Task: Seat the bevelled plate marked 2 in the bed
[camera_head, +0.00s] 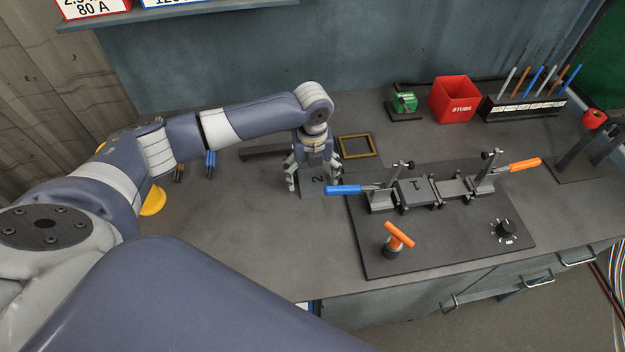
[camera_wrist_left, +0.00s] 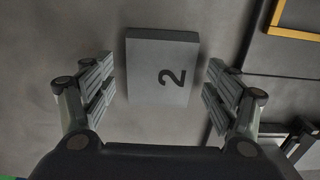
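The grey plate marked 2 (camera_wrist_left: 158,72) lies flat on the bench, between the spread fingers of my left gripper (camera_wrist_left: 158,95) in the left wrist view. Gaps show between the plate and both fingers. In the head view the plate (camera_head: 316,186) is partly covered by my left gripper (camera_head: 310,178), which points down over it and is open. The bed (camera_head: 438,195) stands on a dark base board to the right, between two clamps. A plate marked 1 (camera_head: 415,190) sits in its left part. My right gripper is not in view.
A blue-handled clamp (camera_head: 343,190) reaches out close to my left gripper. An orange-handled clamp (camera_head: 524,165) is at the bed's right end. A yellow-edged frame (camera_head: 357,146) lies behind the plate. An orange T-handle (camera_head: 398,236) stands on the base board (camera_head: 450,250). The left bench is largely clear.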

